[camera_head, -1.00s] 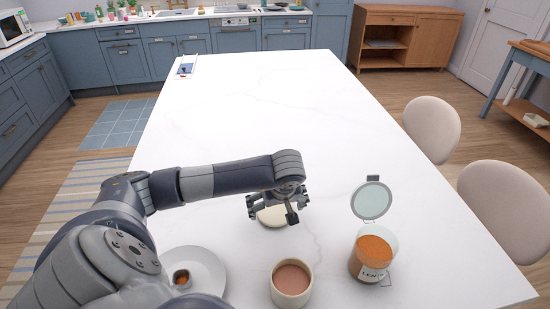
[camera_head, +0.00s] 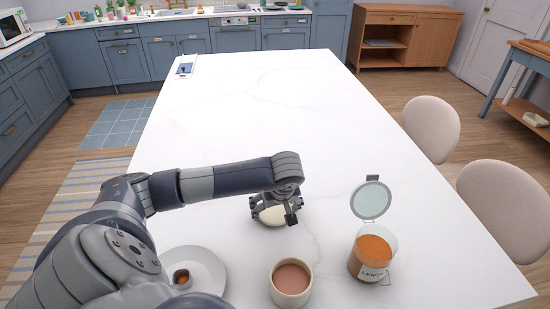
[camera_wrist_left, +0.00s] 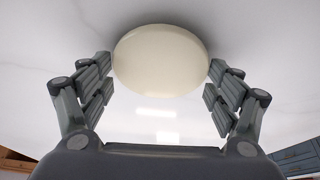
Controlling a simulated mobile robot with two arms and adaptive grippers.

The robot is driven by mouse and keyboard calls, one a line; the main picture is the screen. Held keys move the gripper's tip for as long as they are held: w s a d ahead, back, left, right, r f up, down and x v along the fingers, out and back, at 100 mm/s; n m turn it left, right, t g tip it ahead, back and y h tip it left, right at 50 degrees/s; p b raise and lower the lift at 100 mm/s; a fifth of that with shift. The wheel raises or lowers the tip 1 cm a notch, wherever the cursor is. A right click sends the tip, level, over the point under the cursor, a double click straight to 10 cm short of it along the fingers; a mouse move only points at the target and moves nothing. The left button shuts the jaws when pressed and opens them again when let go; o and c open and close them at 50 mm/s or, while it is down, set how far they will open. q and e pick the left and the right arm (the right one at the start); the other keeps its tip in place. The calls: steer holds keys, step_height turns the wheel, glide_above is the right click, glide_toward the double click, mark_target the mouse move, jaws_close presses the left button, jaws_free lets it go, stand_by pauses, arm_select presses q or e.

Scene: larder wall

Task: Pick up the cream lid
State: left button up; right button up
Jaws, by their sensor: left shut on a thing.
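The cream lid (camera_head: 273,217) is a round flat disc on the white table, below my left gripper (camera_head: 272,207) in the head view. In the left wrist view the lid (camera_wrist_left: 160,60) sits between the two fingers of my left gripper (camera_wrist_left: 160,80), with a fingertip at each side edge. The gripper is shut on the lid. In the head view the gripper hides part of the lid, and I cannot tell any gap between lid and table. My right gripper is not in view.
A cream pot with brownish contents (camera_head: 291,282) stands in front of the lid. An open glass jar of orange lentils (camera_head: 372,255) stands to the right, its lid raised. A plate (camera_head: 207,264) with a small cup (camera_head: 181,278) is at the left.

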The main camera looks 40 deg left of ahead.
mark_target(275, 214)
arm_select(q)
steer(key=shift+w+r+b, duration=0.1)
steer(key=shift+r+b, duration=0.3)
steer(key=shift+r, duration=0.3)
steer(key=shift+s+b+v, duration=0.2)
steer(key=shift+b+v, duration=0.35)
steer(key=shift+v, duration=0.4)
steer(key=s+d+b, duration=0.1)
steer(key=s+d, duration=0.1)
steer(key=s, duration=0.1)
steer(key=s+d+b, duration=0.1)
steer(key=s+d, duration=0.1)
steer(key=s, duration=0.1)
steer(key=s+d+r+b, duration=0.1)
steer(key=s, duration=0.3)
steer(key=shift+s+d+b, duration=0.1)
steer(key=shift+d+b, duration=0.2)
steer(key=shift+d, duration=0.1)
steer(key=shift+s+d+r+p, duration=0.45)
steer(key=shift+s+p, duration=0.15)
steer(key=shift+p, duration=0.45)
steer(key=p, duration=0.1)
steer(key=s+p, duration=0.1)
steer(key=shift+d+p, duration=0.25)
steer(key=shift+p, duration=0.1)
steer(key=shift+s+d+p, duration=0.1)
steer(key=shift+s+p, duration=0.3)
steer(key=shift+p, duration=0.3)
